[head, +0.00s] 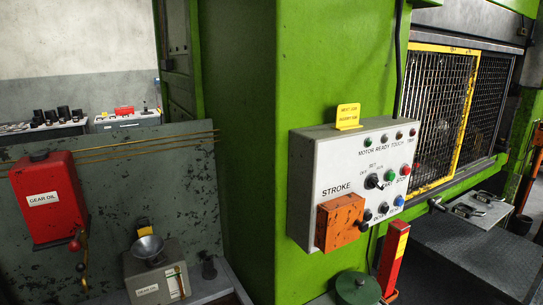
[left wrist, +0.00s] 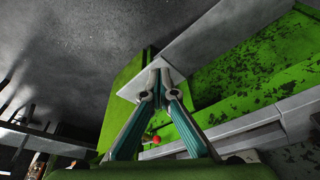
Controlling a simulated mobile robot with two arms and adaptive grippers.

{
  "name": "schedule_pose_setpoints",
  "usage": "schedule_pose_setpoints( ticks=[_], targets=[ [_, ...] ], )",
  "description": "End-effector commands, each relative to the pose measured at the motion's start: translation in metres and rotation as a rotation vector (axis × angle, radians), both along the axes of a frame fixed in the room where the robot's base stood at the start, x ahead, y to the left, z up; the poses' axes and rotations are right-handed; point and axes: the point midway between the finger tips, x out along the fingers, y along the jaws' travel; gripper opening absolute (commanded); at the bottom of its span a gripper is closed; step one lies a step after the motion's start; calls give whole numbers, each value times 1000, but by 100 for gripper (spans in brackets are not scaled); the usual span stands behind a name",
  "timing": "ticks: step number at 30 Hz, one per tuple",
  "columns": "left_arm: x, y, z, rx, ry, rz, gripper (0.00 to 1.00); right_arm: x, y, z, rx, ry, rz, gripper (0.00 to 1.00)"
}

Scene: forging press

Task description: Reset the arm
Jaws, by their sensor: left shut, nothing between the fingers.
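My left gripper (left wrist: 159,68) shows only in the left wrist view. Its two fingers meet at the tips, so it is shut, with nothing held between them. A grey flat surface and green painted metal (left wrist: 240,85) lie behind the fingertips; I cannot tell how far away they are. A small red round part (left wrist: 156,140) shows between the fingers, lower down. Neither gripper is in the head view, and my right gripper is in no view.
In the head view, a grey control panel (head: 335,172) with an orange box (head: 340,222) is mounted on the green press (head: 330,60). A yellow-framed mesh guard (head: 440,115) is right of it. A red gear oil tank (head: 48,198) hangs at left.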

Motion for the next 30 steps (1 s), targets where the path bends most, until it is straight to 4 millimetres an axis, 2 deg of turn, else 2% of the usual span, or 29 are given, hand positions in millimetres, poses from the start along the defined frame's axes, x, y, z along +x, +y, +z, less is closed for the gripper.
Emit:
schedule_pose_setpoints(
  ticks=[1, 5, 6, 8, 12, 18, 21, 24, 27, 30],
  targets=[
    [-2, 0, -31, 2, 15, -2, 0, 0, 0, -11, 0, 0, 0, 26],
    [-8, 0, -107, 4, 39, -6, 0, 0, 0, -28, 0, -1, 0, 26],
    [-13, 0, -133, 5, 48, -8, 0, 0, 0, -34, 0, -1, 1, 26],
    [-21, 1, -170, 6, 58, -10, 0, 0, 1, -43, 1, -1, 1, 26],
    [-50, 5, -252, 10, 87, -16, 0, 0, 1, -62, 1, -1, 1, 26],
    [-109, 15, -353, 15, 128, -26, 0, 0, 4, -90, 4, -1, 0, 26],
    [-142, 21, -391, 18, 147, -30, 0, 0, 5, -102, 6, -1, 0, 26],
    [-170, 26, -417, 21, 161, -34, 0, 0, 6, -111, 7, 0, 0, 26],
    [-190, 30, -432, 22, 170, -37, 0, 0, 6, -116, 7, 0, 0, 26],
    [-201, 33, -438, 23, 173, -39, 0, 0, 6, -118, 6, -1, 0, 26]
  ],
)
